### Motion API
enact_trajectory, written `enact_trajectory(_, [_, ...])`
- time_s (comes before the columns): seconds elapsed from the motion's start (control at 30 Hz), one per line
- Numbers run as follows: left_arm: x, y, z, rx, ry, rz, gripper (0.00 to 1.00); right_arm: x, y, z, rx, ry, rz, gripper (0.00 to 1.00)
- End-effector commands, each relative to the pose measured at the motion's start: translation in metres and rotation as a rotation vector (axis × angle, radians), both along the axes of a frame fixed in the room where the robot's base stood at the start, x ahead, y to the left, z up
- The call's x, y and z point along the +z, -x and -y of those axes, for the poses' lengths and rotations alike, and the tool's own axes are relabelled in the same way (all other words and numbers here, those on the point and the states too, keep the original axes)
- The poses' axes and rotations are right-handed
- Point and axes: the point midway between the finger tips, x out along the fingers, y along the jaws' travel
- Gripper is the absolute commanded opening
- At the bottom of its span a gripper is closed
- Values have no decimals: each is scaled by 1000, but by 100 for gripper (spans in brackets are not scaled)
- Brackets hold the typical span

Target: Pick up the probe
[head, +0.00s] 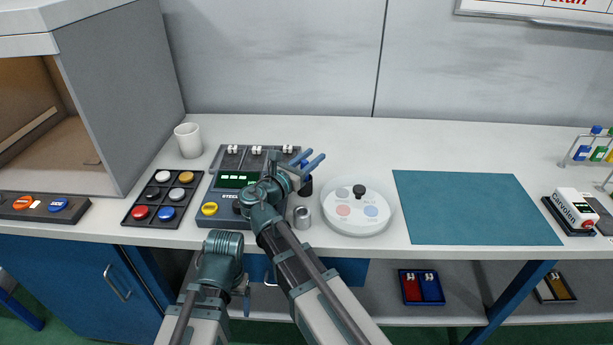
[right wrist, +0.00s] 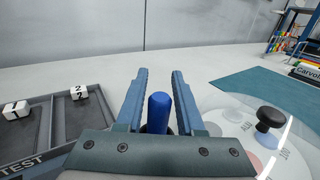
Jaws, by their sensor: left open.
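In the right wrist view, the probe seems to be the upright blue round-topped rod (right wrist: 159,112). It shows between the two blue fingers of my right gripper (right wrist: 158,75), with a gap on each side; its lower part is hidden behind the gripper body. The fingers are apart and not closed on it. In the head view my right gripper (head: 309,162) is over the worktop, just right of the test device (head: 236,180), and I cannot make out the probe clearly there. My left gripper (head: 246,287) is low by the table's front edge, partly hidden by its arm, and open.
A round white dial plate (head: 357,228) with a black knob (head: 359,190) lies to the right. A small metal cylinder (head: 302,217) stands close by my right arm. A button tray (head: 143,206), white cup (head: 188,140) and teal mat (head: 475,210) are farther off.

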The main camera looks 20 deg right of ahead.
Motion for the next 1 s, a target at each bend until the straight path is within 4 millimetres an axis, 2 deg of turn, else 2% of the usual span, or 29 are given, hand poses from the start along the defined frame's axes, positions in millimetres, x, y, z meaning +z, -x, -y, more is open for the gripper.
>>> enact_trajectory(0.03, [0, 0, 0, 0, 0, 0, 76, 0, 0, 0, 0, 0, 0, 26])
enact_trajectory(0.17, [0, 0, 0, 0, 0, 0, 76, 0, 0, 0, 0, 0, 0, 3])
enact_trajectory(0.2, [0, 0, 0, 0, 0, 0, 76, 0, 0, 0, 0, 0, 0, 0])
enact_trajectory(0.67, [3, 0, 0, 0, 0, 0, 76, 3, 0, 0, 0, 0, 0, 0])
enact_trajectory(0.87, [17, 0, 0, 0, 0, 0, 76, 17, 0, 0, 0, 0, 0, 0])
enact_trajectory(1.0, [35, 0, 0, 0, 0, 0, 76, 35, 0, 0, 0, 0, 0, 0])
